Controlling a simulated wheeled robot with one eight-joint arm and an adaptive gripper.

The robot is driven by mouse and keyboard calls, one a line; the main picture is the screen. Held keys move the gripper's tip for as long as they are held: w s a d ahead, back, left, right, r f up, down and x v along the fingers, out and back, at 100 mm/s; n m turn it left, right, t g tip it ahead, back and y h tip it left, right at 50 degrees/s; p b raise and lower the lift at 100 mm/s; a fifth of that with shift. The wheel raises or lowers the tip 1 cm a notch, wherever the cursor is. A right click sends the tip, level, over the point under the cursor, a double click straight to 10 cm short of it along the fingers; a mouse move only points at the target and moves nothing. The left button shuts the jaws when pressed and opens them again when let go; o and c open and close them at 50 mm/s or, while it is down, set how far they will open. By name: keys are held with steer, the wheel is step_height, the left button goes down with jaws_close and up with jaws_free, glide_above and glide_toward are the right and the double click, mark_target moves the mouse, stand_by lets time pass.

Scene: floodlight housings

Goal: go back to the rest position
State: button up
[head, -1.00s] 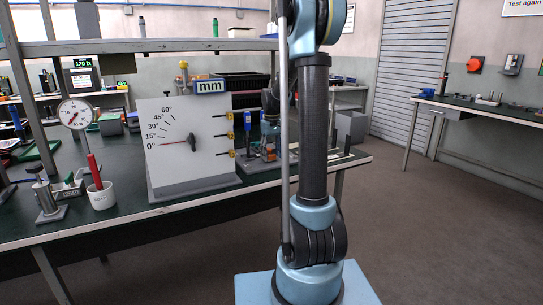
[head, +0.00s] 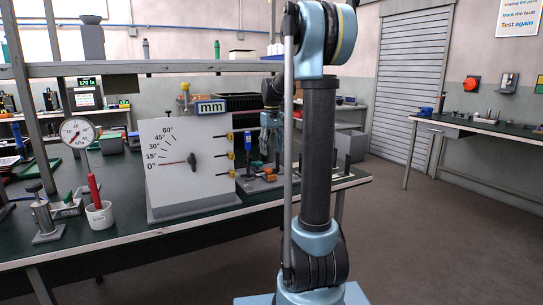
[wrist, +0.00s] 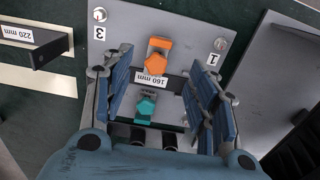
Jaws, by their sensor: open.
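My gripper (head: 271,130) hangs fingers down at the bench, right of the white dial panel, partly hidden by my arm column. In the wrist view my gripper (wrist: 163,82) has its two blue-padded fingers spread wide, with nothing held between them. Beyond the fingers is a grey plate (wrist: 190,35) marked 3 and 1. An orange clamp knob (wrist: 156,62) and a teal one (wrist: 146,106) sit on it, with a 160 mm label between them. How far the fingertips are above the plate is unclear.
The angle panel (head: 188,165) with its mm sign stands left of my gripper. A shelf rail (head: 150,68) runs above the bench. A dial gauge (head: 78,133) and white cup (head: 100,216) stand at left. The floor (head: 430,240) at right is clear.

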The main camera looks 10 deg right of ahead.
stand_by(0.3)
steer(key=s+f+m+t, duration=0.1)
steer(key=s+f, duration=0.1)
steer(key=s, duration=0.9)
steer(key=s+f+m, duration=0.1)
steer(key=s+f, duration=0.1)
steer(key=s, duration=0.9)
steer(key=s+d+f+m+t, duration=0.1)
steer(key=s+f, duration=1.2)
steer(key=s, duration=0.2)
steer(key=shift+s+f, duration=0.2)
steer(key=shift+s, duration=0.15)
steer(key=shift+w+f, duration=0.2)
steer(key=shift+w, duration=0.25)
